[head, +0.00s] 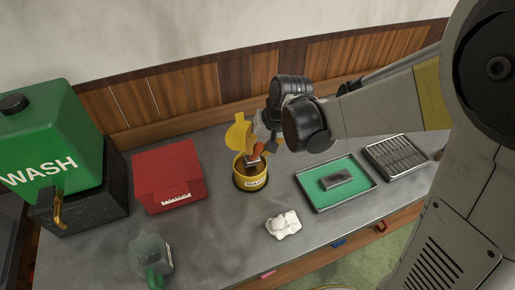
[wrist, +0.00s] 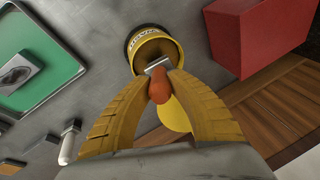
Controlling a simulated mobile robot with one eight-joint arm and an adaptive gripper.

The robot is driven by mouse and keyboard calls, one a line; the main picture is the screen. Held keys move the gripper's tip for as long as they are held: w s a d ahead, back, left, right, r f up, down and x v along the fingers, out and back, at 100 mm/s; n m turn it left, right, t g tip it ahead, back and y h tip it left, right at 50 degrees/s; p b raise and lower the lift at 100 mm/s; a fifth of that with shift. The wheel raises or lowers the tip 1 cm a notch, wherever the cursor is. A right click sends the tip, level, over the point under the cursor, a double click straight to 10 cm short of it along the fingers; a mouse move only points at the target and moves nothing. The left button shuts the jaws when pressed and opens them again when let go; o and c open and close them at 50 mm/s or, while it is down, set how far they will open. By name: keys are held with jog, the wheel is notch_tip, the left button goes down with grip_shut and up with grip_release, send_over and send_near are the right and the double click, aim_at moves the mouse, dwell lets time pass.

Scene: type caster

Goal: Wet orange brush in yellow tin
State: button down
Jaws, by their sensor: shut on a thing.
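The yellow tin (head: 250,181) stands on the grey bench in the head view, with its yellow lid (head: 238,135) raised at the back. The tin also shows at the top of the wrist view (wrist: 153,45). My gripper (wrist: 158,84) is shut on the orange brush (wrist: 159,90), whose orange handle sits between the yellow fingers. The brush's metal ferrule (wrist: 157,65) points to the tin's mouth, and its tip is at or inside the opening. The bristles are hidden, so I cannot tell how deep they are. In the head view the brush (head: 257,150) is over the tin.
A red box (head: 168,178) stands left of the tin, beside the green WASH tank (head: 48,140). A green-lined tray (head: 316,190) holding a grey block is to the right, with a rack (head: 397,158) beyond. A white cloth (head: 283,224) and a jug (head: 151,255) lie in front.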

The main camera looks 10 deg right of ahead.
jog(key=shift+f+b, duration=0.35)
jog(key=shift+f, duration=0.05)
dwell(1.2)
jog(key=shift+r, duration=0.1)
jog(key=shift+r+p, duration=2.65)
jog(key=shift+r, duration=0.75)
